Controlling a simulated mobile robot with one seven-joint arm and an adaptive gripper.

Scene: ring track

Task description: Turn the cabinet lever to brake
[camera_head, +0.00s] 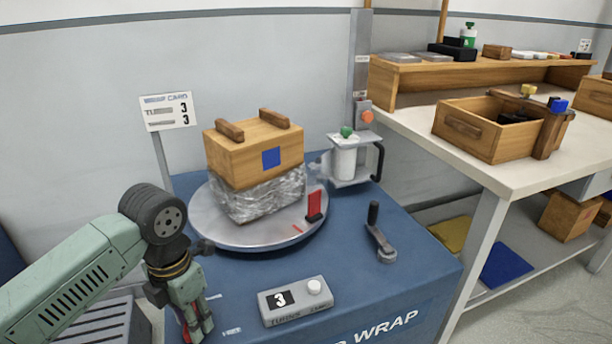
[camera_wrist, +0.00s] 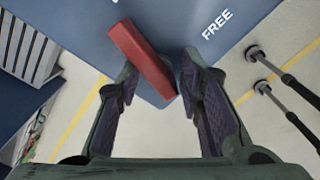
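The cabinet lever (camera_wrist: 143,58) is a red bar by the edge of the blue cabinet top (camera_head: 400,285). In the wrist view it slants from upper left to lower right, its lower end between my gripper's fingers. My gripper (camera_wrist: 158,72) is open, one finger on each side of the bar; I cannot tell whether either touches it. The word FREE (camera_wrist: 215,24) is printed on the blue surface, right of the lever. In the head view my gripper (camera_head: 192,322) points down at the cabinet's front left and hides most of the lever. I cannot see a brake label.
A turntable (camera_head: 220,238) carries a film-wrapped wooden box (camera_head: 235,160). A counter box (camera_head: 297,300) showing 3, a crank (camera_head: 379,235) and a film roll holder (camera_head: 345,158) stand on the cabinet. A workbench (camera_head: 450,140) with a wooden crate (camera_head: 463,132) is at right.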

